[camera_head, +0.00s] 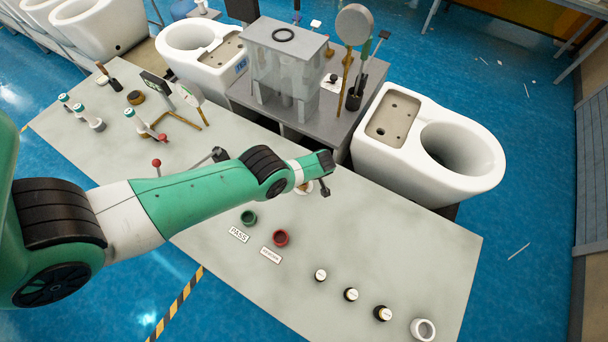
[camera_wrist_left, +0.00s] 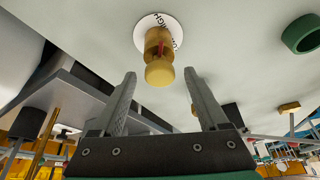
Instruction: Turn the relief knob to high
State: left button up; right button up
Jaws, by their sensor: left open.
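The relief knob (camera_wrist_left: 160,62) is a yellow brass knob with a red mark, standing on a round white dial (camera_wrist_left: 146,30) with partly readable black lettering. In the head view, only a bit of the dial (camera_head: 305,187) shows beside my gripper, which hides most of the knob. My left gripper (camera_head: 325,188) reaches over it from the left. In the left wrist view the gripper (camera_wrist_left: 163,84) is open, with one finger on either side of the knob and gaps between. My right gripper is not in view.
A green ring (camera_head: 248,217) by a PASS label and a red ring (camera_head: 281,238) stand on the grey table (camera_head: 420,250). Several small black-and-white knobs (camera_head: 351,294) are at the front right. A clear tank (camera_head: 285,70) and a white toilet (camera_head: 430,150) stand behind.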

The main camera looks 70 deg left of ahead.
pick_arm(q)
jog(key=s+p+v, duration=0.1)
jog(key=p+v, duration=1)
jog(key=shift+w+r, duration=0.3)
jog(key=shift+w, duration=0.2)
jog(key=shift+d, duration=0.15)
